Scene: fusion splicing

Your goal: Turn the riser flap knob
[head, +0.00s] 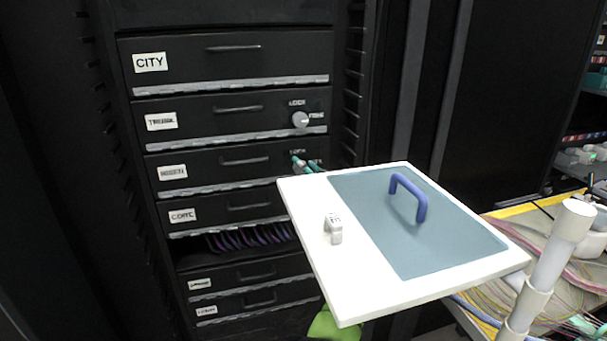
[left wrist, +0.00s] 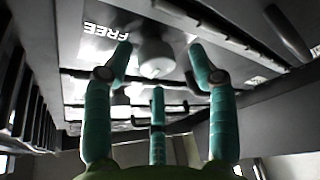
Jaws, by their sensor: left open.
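The third flap down (head: 215,170), with a blurred label I take as the riser one, is shut in the black rack. In the head view my left gripper (head: 306,164) has its teal fingertips at this flap's right end, covering its knob. In the left wrist view the pale round knob (left wrist: 156,57) lies between the spread fingers of my left gripper (left wrist: 161,56), with FREE lettering upside down beside it. The fingers are open, and I see no clear contact with the knob. My right gripper is not in view.
Above are the CITY flap (head: 235,65) and another flap (head: 240,108) with its own grey knob (head: 300,119). A white board (head: 310,225) with a blue handle (head: 410,192) blocks the view below my left fingertips. A cluttered cable table (head: 497,212) stands at right.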

